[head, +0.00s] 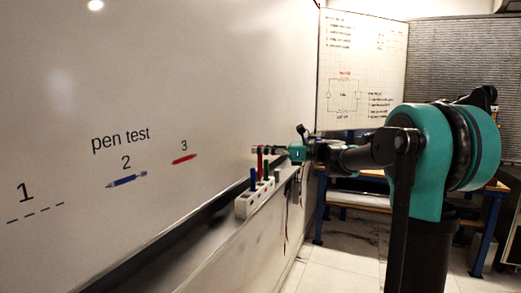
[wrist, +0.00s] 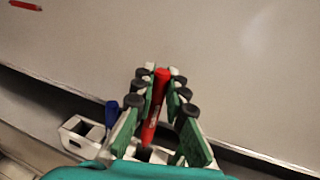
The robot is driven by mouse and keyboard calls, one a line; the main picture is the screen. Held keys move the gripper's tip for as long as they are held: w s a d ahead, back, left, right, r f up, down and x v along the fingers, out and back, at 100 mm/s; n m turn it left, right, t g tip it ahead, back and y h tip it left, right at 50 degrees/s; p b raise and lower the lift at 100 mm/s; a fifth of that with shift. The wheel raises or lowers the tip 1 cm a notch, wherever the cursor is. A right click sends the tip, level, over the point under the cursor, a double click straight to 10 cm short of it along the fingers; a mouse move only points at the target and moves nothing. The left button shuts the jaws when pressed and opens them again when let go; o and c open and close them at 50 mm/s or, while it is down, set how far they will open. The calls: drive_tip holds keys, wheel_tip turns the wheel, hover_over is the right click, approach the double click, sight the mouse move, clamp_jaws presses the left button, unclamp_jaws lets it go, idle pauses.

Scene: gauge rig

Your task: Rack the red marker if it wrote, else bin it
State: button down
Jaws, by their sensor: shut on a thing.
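The red marker (head: 260,165) is upright in the grip of my gripper (head: 257,150), directly over or in the white rack (head: 243,208) on the board's ledge. In the wrist view my gripper (wrist: 158,90) has both fingers closed against the red marker (wrist: 153,112). Its lower end reaches down to the white rack (wrist: 72,128); I cannot tell whether it sits in a slot. A blue marker (head: 253,180) stands in the rack, left of the red one; it also shows in the wrist view (wrist: 112,114). No bin is identifiable.
The whiteboard (head: 150,70) reads "pen test", with a dashed line at 1, a blue pen picture at 2 and a red pen picture (head: 184,159) at 3. No freehand red stroke is visible. A dark green upright item (head: 266,171) stands at the rack. A workbench (head: 355,200) is behind.

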drive_tip(key=shift+f, duration=1.25)
drive_tip(key=shift+f, duration=0.35)
drive_tip(key=shift+f, duration=0.35)
drive_tip(key=c, duration=1.5)
unclamp_jaws()
drive_tip(key=shift+o, duration=0.4)
drive_tip(key=o, duration=0.5)
